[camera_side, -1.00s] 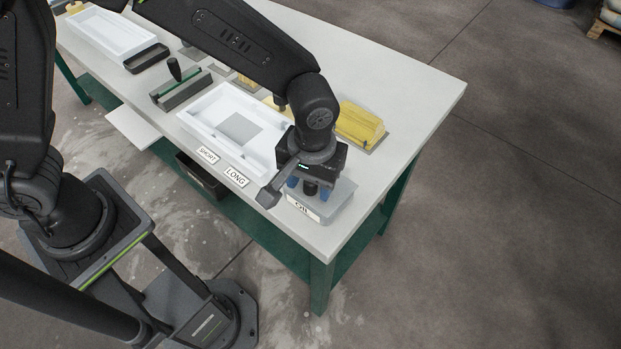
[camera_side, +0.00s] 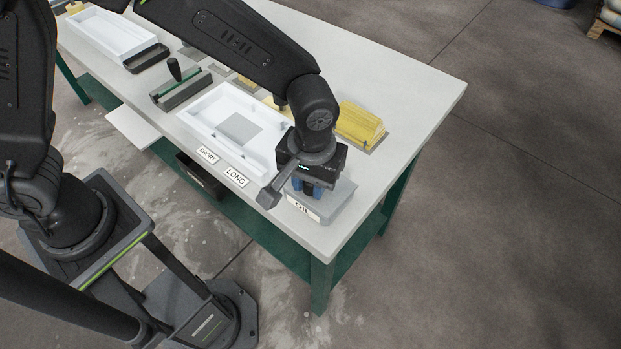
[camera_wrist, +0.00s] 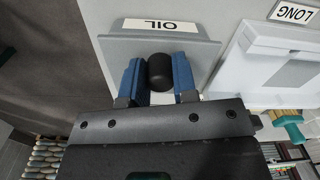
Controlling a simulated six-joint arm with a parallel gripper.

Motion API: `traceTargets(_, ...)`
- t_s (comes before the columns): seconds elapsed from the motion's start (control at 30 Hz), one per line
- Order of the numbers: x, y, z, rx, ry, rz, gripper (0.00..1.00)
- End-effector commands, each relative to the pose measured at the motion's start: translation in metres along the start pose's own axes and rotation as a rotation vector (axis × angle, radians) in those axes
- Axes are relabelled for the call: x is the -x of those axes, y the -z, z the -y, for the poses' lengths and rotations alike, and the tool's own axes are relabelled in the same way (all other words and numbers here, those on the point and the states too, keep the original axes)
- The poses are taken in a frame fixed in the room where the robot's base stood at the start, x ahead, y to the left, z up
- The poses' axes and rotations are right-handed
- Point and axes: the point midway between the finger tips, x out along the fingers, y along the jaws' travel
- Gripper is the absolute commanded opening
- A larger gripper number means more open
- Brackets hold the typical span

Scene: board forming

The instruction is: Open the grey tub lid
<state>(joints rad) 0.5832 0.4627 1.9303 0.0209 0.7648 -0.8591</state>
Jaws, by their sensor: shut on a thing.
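The grey tub (camera_side: 338,205) stands at the near right corner of the table, with an OIL label on its front; its grey lid (camera_wrist: 118,46) fills the upper middle of the wrist view. A black knob (camera_wrist: 160,70) stands up from the lid. My gripper (camera_side: 309,188) is directly over the tub, its blue fingers on either side of the knob. In the wrist view my gripper (camera_wrist: 160,78) is shut on the knob. The lid appears to sit on the tub. The inside of the tub is hidden.
A white tray (camera_side: 192,116) with a grey sheet lies close left of the tub, beside SHORT (camera_side: 208,155) and LONG (camera_side: 236,177) labels. A yellow block (camera_side: 360,122) is behind the gripper. A black-handled tool (camera_side: 180,92) lies farther left.

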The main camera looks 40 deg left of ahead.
Motion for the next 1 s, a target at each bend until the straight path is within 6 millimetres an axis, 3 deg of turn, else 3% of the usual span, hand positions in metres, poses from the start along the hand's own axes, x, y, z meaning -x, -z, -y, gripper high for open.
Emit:
traceTargets(0.47, 0.008, 0.006, -0.001, -0.001, 0.031, 0.115, 0.0)
traceTargets(1.0, 0.032, 0.034, -0.009, -0.012, 0.151, 0.577, 0.0)
